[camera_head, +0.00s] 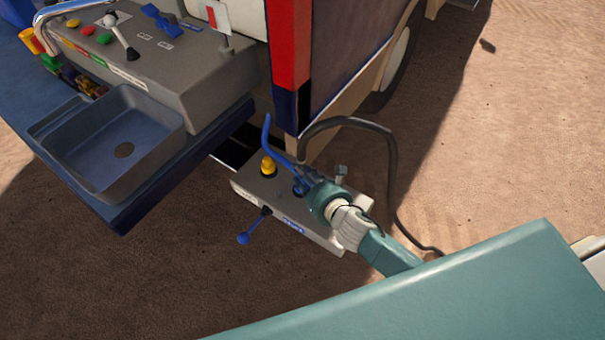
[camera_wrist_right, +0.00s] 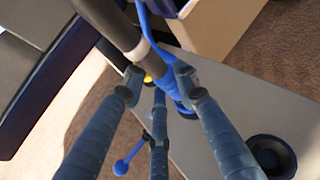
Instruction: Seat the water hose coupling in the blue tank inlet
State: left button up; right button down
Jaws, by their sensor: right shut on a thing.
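The water hose (camera_head: 352,122) is dark grey and arches from my right gripper over to the ground on the right. The coupling points down at the blue tank inlet (camera_head: 298,191), which is mostly hidden by the gripper. I cannot tell how deep the coupling sits in it. My left gripper is not in view.
The grey panel (camera_head: 245,190) carries a yellow fitting (camera_head: 268,167) left of the inlet and a blue ball-ended lever (camera_head: 243,238) in front. A sink (camera_head: 125,135) and red-blue post (camera_head: 290,50) stand nearby.

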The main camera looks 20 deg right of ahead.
jog(key=shift+f+b, duration=0.45)
jog(key=shift+f, duration=0.35)
dwell(0.4)
jog(key=c, duration=1.3)
grip_release()
jog(key=shift+o, duration=0.2)
